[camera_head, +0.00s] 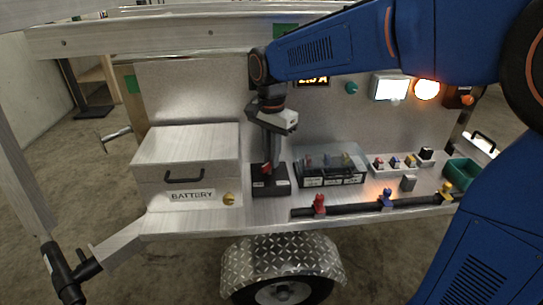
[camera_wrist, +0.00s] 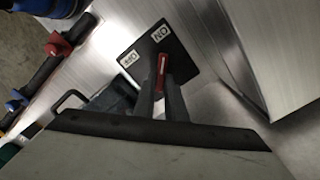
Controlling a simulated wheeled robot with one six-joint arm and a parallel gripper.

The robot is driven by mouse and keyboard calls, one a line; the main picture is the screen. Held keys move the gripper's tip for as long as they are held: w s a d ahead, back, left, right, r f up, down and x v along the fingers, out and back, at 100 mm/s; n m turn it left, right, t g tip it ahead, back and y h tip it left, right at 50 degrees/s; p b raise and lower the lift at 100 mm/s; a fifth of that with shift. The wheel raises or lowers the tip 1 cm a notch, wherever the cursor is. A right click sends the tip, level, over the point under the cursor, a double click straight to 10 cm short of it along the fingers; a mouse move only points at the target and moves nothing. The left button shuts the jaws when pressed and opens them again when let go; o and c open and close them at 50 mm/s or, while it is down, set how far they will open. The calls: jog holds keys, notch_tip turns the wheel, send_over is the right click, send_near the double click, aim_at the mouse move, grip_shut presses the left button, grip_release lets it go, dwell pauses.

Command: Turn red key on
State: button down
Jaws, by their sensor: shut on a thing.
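The red key (camera_head: 266,168) stands on a black switch box (camera_head: 271,187) on the trailer deck, between the battery box and a clear-lidded case. In the wrist view the red key (camera_wrist: 161,66) sits between my fingertips, and the black box top (camera_wrist: 177,50) carries two white labels, one reading ON and the other apparently OFF. The key lies between the two labels. My gripper (camera_head: 268,155) reaches down from above and is shut on the red key; it also shows in the wrist view (camera_wrist: 162,92). The lower part of the key is partly hidden by the fingers.
A metal battery box (camera_head: 186,160) with a black handle stands close at the left. The clear-lidded case (camera_head: 331,168) is close at the right. A black rail (camera_head: 350,207) with red, blue and yellow fittings runs along the front edge. A back panel (camera_head: 200,85) rises behind.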

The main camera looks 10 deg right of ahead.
jog(key=c, duration=1.8)
grip_release()
jog(key=shift+r, duration=0.1)
notch_tip(320, 180, up, 17)
jog(key=shift+r, duration=0.15)
jog(key=s+d+f+n+t, duration=0.4)
jog(key=s+d+f+n, duration=0.5)
jog(key=s+d+f, duration=1.1)
jog(key=s+d, duration=0.2)
jog(key=s, duration=0.1)
jog(key=shift+s+d+f+t, duration=0.2)
jog(key=shift+s+f+t, duration=0.1)
jog(key=shift+s+t, duration=0.1)
